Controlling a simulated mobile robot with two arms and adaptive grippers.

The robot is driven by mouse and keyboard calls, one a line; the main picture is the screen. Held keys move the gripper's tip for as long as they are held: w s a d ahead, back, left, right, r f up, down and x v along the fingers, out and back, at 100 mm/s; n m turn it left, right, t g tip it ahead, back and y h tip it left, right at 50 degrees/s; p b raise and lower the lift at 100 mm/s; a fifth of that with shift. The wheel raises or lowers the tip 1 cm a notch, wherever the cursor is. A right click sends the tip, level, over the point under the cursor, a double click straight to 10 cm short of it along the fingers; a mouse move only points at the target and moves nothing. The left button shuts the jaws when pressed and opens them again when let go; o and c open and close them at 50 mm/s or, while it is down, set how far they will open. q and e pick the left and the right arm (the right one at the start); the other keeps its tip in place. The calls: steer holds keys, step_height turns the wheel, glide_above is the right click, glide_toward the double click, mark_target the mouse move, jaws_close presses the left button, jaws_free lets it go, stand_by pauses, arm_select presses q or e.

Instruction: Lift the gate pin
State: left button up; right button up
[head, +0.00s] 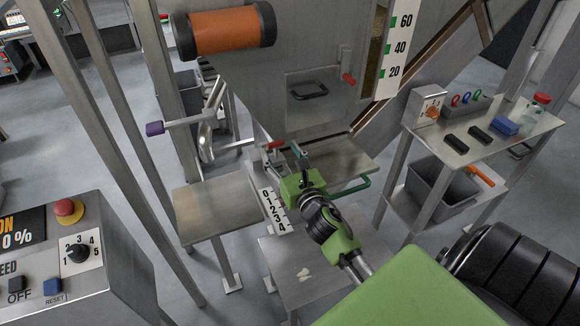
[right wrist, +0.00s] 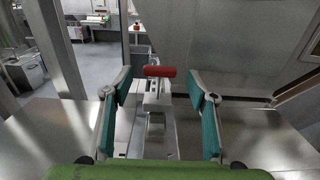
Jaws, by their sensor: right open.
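The gate pin has a red cylindrical handle (right wrist: 160,71), lying crosswise on top of a grey metal block in the right wrist view. In the head view the red handle (head: 274,145) shows small and partly hidden at the tip of my right gripper (head: 284,154). In the right wrist view my right gripper (right wrist: 160,92) is open, with its teal-padded fingers spread to either side. The red handle appears between and beyond the fingertips, with clear space on both sides. My left gripper is not in view.
A numbered scale plate (head: 273,211) stands beside the gripper. Flat metal shelves (head: 215,208) flank the block. A side table (head: 465,155) with small items stands further right.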

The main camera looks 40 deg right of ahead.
mark_target(276, 145)
steer(key=v, duration=0.7)
steer(key=shift+s, duration=0.25)
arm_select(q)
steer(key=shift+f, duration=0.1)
arm_select(e)
steer(key=shift+s+a+r+b, duration=0.1)
steer(key=shift+s+r+b, duration=0.1)
steer(key=shift+b, duration=0.6)
arm_select(q)
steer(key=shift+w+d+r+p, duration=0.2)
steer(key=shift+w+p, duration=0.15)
steer(key=shift+p, duration=0.2)
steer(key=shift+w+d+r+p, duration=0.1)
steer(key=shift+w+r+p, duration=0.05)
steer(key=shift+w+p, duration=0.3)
arm_select(e)
steer(key=x, duration=1.2)
steer(key=shift+w+f, duration=0.2)
steer(key=shift+w, duration=0.05)
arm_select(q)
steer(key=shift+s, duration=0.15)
